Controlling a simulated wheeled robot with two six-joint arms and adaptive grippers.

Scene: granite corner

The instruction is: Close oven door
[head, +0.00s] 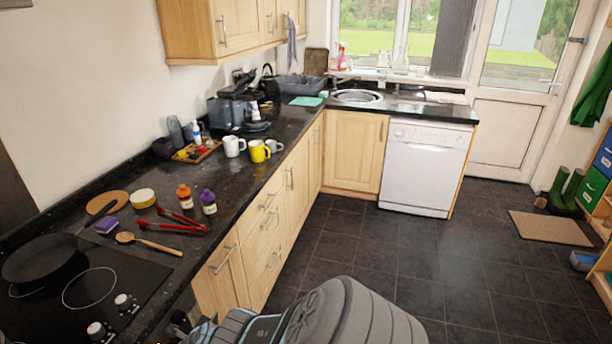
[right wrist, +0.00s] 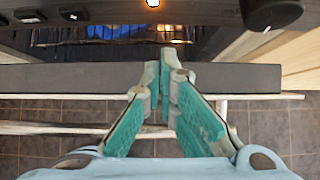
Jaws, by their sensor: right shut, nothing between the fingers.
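In the right wrist view, the oven door (right wrist: 80,78) is a dark slab across the picture with a pale lower edge. The oven interior (right wrist: 110,32) shows above it, with rack wires and a glowing lamp, so the door stands open. A pale bar (right wrist: 60,128), which looks like the door's handle, runs below the slab. My right gripper (right wrist: 167,62) is shut and empty, its teal-padded fingers overlapping the slab in the picture. I cannot tell whether they touch it. The oven door is out of the head view, and my left gripper shows in neither view.
In the head view, the hob (head: 85,290) with a black pan (head: 40,258) is at the lower left. Red tongs (head: 175,222), bottles and mugs sit on the dark worktop. The tiled floor (head: 400,250) is clear towards the white dishwasher (head: 425,168).

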